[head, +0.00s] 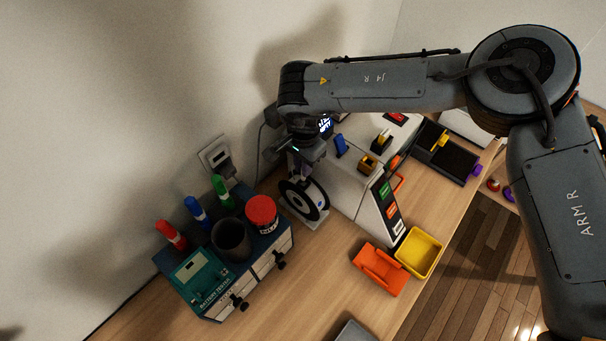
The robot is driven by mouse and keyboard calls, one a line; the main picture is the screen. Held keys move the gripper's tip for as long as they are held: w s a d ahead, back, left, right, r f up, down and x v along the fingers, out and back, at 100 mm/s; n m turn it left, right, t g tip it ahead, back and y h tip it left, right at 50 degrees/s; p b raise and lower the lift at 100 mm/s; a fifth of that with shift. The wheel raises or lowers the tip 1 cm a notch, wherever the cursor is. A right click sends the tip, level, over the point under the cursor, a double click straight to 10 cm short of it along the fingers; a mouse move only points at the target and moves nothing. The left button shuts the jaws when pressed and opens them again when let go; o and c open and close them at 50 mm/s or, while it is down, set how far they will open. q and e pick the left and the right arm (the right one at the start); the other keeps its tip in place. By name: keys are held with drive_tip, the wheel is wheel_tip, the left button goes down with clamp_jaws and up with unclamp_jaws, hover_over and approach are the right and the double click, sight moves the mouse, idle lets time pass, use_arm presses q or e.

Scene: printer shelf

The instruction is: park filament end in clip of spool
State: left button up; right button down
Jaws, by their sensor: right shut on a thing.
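The spool (303,200), black and white, stands upright on a pale base beside the white printer-like box. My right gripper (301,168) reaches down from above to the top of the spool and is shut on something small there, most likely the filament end. The filament itself and the clip are too small or hidden to make out. The gripper's fingertips partly merge with the spool's upper rim in this view. My left gripper is not in view.
A drawer unit (213,310) with a black cup (231,240), a red tin (262,213) and upright markers stands left of the spool. The white box (345,190) is close on the right. Orange (380,270) and yellow (419,252) bins lie near the front edge.

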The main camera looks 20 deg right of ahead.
drive_tip(key=shift+f, duration=2)
drive_tip(key=shift+f, duration=0.15)
drive_tip(key=c, duration=1.1)
unclamp_jaws()
drive_tip(key=shift+c, duration=0.2)
wheel_tip(320, 180, up, 12)
drive_tip(key=shift+r, duration=0.2)
